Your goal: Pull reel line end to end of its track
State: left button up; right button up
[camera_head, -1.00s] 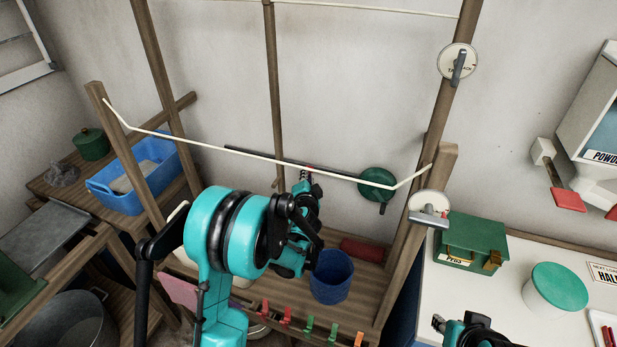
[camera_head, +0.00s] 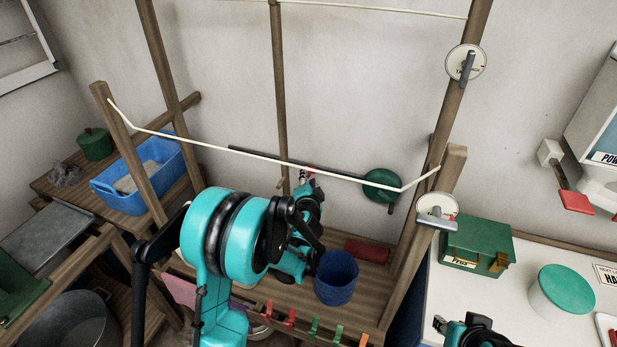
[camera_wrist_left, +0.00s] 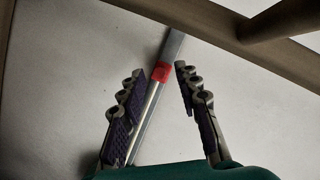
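The green reel (camera_head: 381,184) is on the back wall, at the right end of a dark straight track (camera_head: 255,156). In the left wrist view the track (camera_wrist_left: 173,46) is a grey bar with a red piece (camera_wrist_left: 161,72) on it, which looks like the line end. A pale strip (camera_wrist_left: 146,112) runs from the red piece toward my gripper's base. My left gripper (camera_wrist_left: 160,75) is open, its fingertips on either side of the red piece with gaps visible. In the head view, the left gripper (camera_head: 306,182) is at the track, partly hidden by my arm. My right gripper (camera_head: 440,325) shows only partly at the bottom edge.
A white cord (camera_head: 260,155) hangs between wooden posts in front of the track. Below are a blue bucket (camera_head: 336,278), a red roll (camera_head: 367,251) and coloured clips (camera_head: 291,318).

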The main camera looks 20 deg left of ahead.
pick_arm(q)
jog(key=v, duration=1)
jog(key=shift+s, duration=0.2)
jog(key=shift+r, duration=0.1)
